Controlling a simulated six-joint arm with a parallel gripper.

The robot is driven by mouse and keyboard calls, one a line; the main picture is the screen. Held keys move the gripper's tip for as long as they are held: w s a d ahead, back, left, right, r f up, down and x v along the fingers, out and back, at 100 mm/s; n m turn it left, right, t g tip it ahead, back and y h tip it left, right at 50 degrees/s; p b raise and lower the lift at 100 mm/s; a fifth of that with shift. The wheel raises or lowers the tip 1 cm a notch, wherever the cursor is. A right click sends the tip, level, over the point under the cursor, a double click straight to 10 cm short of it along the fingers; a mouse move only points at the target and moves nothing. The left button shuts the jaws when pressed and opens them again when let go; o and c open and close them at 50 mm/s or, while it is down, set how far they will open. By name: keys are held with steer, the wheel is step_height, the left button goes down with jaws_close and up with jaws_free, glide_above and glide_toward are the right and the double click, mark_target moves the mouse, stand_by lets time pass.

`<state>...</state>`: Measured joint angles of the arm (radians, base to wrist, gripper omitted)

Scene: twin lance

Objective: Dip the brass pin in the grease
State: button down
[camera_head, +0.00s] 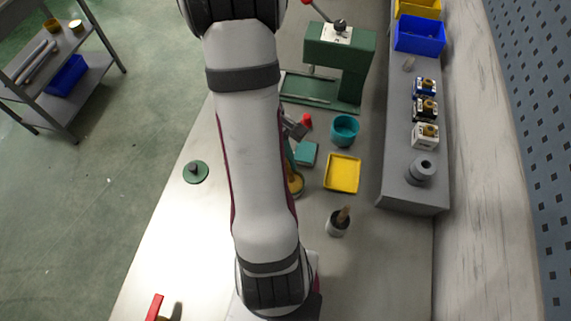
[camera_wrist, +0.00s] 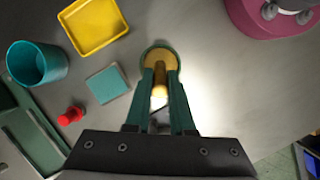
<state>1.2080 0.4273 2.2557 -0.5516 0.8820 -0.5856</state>
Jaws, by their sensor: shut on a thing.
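My gripper (camera_wrist: 160,82) is shut on the brass pin (camera_wrist: 159,93) between its two green fingers. The round tin of yellow-brown grease (camera_wrist: 152,53) with a dark green rim lies just beyond the fingertips in the wrist view. The pin points at the tin and overlaps it in the picture; I cannot tell whether its far end touches the grease. In the head view the grease tin (camera_head: 297,184) shows beside my arm, which partly hides it. The pin cannot be made out there.
Near the tin are a teal block (camera_head: 306,153), a red piece (camera_head: 306,121), a teal cup (camera_head: 344,130), a yellow tray (camera_head: 342,173) and a pot with a brush (camera_head: 338,224). A green press (camera_head: 350,75) stands behind. A grey raised shelf (camera_head: 398,185) runs along the right.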

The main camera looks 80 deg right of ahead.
steer(key=shift+r, duration=2.75)
steer(key=w+a+r+n+h, duration=0.1)
steer(key=w+a+r+n, duration=0.2)
steer(key=w, duration=0.7)
steer(key=w+a+r+n, duration=0.15)
steer(key=w+r, duration=0.35)
steer(key=w, duration=0.5)
steer(key=w+a+r+n, duration=0.1)
steer(key=w+a+r, duration=0.3)
steer(key=a, duration=0.6)
steer(key=w+a+r+n+h, duration=0.1)
steer(key=w+a+r, duration=0.3)
steer(key=a, duration=0.6)
steer(key=shift+w+g, duration=0.3)
steer(key=shift+w, duration=0.9)
